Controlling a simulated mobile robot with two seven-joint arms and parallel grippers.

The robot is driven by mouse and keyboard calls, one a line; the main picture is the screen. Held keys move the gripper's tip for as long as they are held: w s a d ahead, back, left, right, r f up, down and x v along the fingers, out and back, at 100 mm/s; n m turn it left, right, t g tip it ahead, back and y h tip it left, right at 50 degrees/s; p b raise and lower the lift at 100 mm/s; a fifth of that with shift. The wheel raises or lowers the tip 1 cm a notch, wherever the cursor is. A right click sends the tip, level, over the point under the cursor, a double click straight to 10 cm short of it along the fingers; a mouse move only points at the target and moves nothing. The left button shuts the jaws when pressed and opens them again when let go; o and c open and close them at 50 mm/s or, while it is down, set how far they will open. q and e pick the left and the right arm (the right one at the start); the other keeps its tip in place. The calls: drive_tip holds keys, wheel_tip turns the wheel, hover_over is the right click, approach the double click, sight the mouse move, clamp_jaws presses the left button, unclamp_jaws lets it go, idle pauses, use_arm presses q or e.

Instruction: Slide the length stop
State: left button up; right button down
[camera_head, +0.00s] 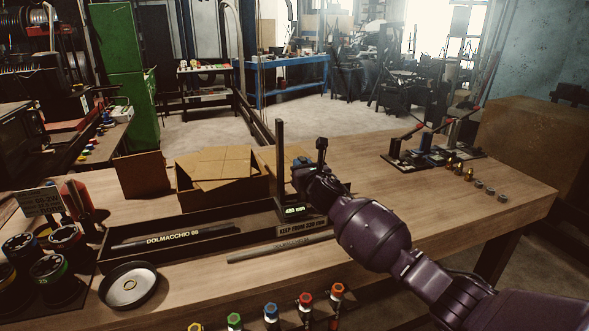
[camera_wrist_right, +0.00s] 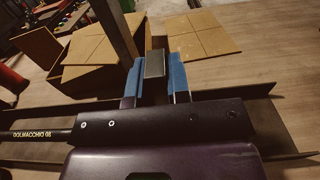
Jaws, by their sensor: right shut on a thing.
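My right gripper (camera_head: 299,163) reaches in from the right and is at the right end of the long black tray (camera_head: 215,254), beside a tall dark post (camera_head: 280,150). In the right wrist view its blue finger pads (camera_wrist_right: 154,82) are shut on a dark grey block, the length stop (camera_wrist_right: 155,64). A small lit display (camera_head: 292,210) shows below the gripper; its number is hard to read. A black hose (camera_head: 180,238) marked DOLMACCHIO 08 lies in the tray and also shows in the right wrist view (camera_wrist_right: 35,133). My left gripper is not in view.
An open cardboard box (camera_head: 222,190) stands behind the tray. A hose piece (camera_head: 280,247) lies in front of it, with a round dish (camera_head: 128,285) at the left. Several coloured-top pieces line the front edge. Fittings stand at the right; the table between is clear.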

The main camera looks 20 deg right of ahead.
drive_tip(key=d, duration=1.7)
drive_tip(key=shift+w+d, duration=0.3)
drive_tip(key=c, duration=1.1)
unclamp_jaws()
drive_tip(key=shift+s, duration=0.1)
drive_tip(key=shift+s+d, duration=0.15)
drive_tip(key=shift+s, duration=5.15)
